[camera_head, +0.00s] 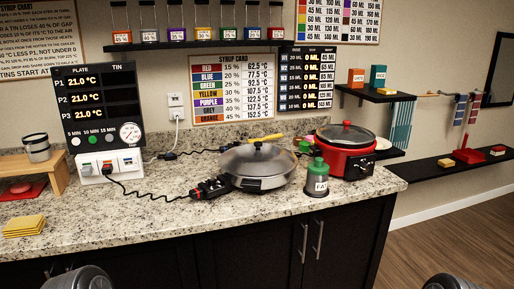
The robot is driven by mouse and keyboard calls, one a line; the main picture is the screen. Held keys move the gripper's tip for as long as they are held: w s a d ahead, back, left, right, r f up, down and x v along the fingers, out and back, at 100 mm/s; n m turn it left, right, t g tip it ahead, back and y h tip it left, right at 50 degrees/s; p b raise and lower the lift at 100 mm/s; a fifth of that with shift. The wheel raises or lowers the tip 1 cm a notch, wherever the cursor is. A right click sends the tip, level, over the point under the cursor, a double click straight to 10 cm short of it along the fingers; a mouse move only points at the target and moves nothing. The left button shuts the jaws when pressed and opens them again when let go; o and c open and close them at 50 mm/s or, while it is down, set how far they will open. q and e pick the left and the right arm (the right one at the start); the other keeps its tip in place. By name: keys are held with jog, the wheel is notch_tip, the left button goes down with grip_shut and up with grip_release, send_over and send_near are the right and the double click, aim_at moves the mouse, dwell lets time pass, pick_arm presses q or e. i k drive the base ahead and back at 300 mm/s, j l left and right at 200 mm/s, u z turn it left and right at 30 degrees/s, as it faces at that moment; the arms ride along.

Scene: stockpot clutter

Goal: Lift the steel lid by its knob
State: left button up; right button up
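The steel lid (257,160) is a domed, silvery lid with a small dark knob (258,146) at its top centre. It sits on a wide steel pan (262,183) on the speckled stone counter, right of the middle. Nothing is touching the knob. Rounded dark grey parts of my arms show at the bottom left and bottom right edges. No gripper fingers are visible in the head view, so I cannot see what either gripper holds.
A black plug-like control (211,188) with a cord lies left of the pan. The counter's front left is mostly clear beyond yellow pads (24,226).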

aim_at(258, 160)
jog(key=i, duration=1)
jog(key=z, duration=1.2)
